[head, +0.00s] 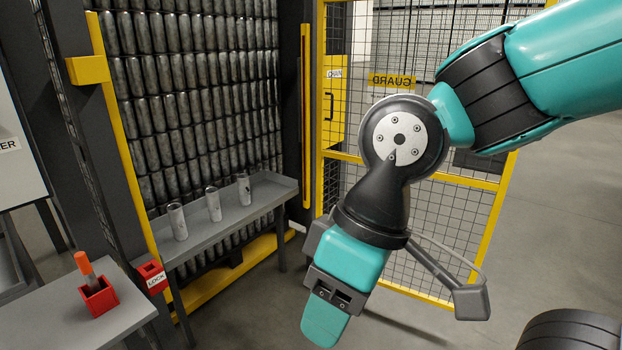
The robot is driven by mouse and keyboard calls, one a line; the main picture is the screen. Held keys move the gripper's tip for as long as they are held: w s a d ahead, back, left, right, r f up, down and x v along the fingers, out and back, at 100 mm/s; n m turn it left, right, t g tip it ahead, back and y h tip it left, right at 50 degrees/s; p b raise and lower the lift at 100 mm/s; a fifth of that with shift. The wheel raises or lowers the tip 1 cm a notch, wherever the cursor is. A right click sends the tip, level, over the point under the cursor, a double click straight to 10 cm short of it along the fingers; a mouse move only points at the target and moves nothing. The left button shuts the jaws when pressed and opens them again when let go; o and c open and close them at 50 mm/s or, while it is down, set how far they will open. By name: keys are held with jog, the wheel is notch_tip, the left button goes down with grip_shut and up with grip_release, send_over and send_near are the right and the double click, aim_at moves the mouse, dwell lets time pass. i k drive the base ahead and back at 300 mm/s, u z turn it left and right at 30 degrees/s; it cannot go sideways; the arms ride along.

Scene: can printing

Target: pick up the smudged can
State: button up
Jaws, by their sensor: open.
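Three pale grey cans stand upright, spaced apart, on a grey shelf (225,222) at the left. They are the near can (178,223), the middle can (213,205) and the far can (244,190). The far can shows a dark mark on its side, and the middle can has a dark patch near its top. I cannot tell for sure which is the smudged one. My gripper (325,328) points down at the bottom centre, well to the right of the shelf and apart from every can. It is open, with no can seen in it; its fingers are seen mostly from behind.
A tall wall of stacked cans (195,90) rises behind the shelf, framed by yellow posts. A red holder (98,298) with an orange-handled item sits on a grey table at lower left, beside a red LOCK box (152,276). A yellow mesh guard (345,185) stands behind my arm.

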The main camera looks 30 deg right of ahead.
aim_at(244, 185)
jog(key=z, duration=0.5)
jog(key=i, duration=0.75)
jog(key=z, duration=0.35)
jog(key=i, duration=1.6)
jog(key=u, duration=1.4)
jog(key=i, duration=0.7)
jog(key=u, duration=0.8)
